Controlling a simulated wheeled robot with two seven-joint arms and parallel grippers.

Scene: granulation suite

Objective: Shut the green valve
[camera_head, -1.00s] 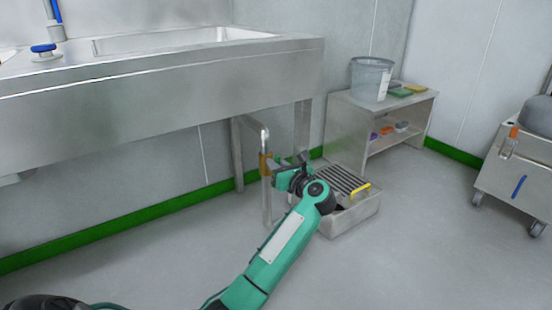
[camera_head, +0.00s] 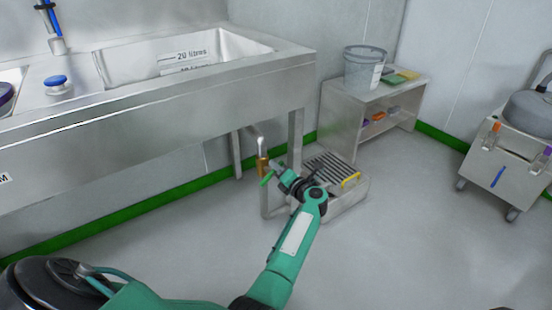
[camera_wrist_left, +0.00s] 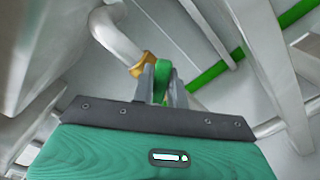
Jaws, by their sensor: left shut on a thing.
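The green valve is a green lever (camera_head: 267,178) on a brass body (camera_head: 262,166), set in a grey pipe under the sink. In the left wrist view the fingers (camera_wrist_left: 161,84) are shut on the green lever (camera_wrist_left: 162,76), with the brass body (camera_wrist_left: 142,64) just beyond. The gripper hides part of the lever. My right gripper is not in view.
A steel sink (camera_head: 160,105) overhangs the pipe on the left. A low grated box (camera_head: 345,205) stands right beside my gripper. Behind it is a shelf (camera_head: 340,115) with a grey bucket (camera_head: 364,68). A wheeled cart (camera_head: 510,165) is at the right. Open floor lies between.

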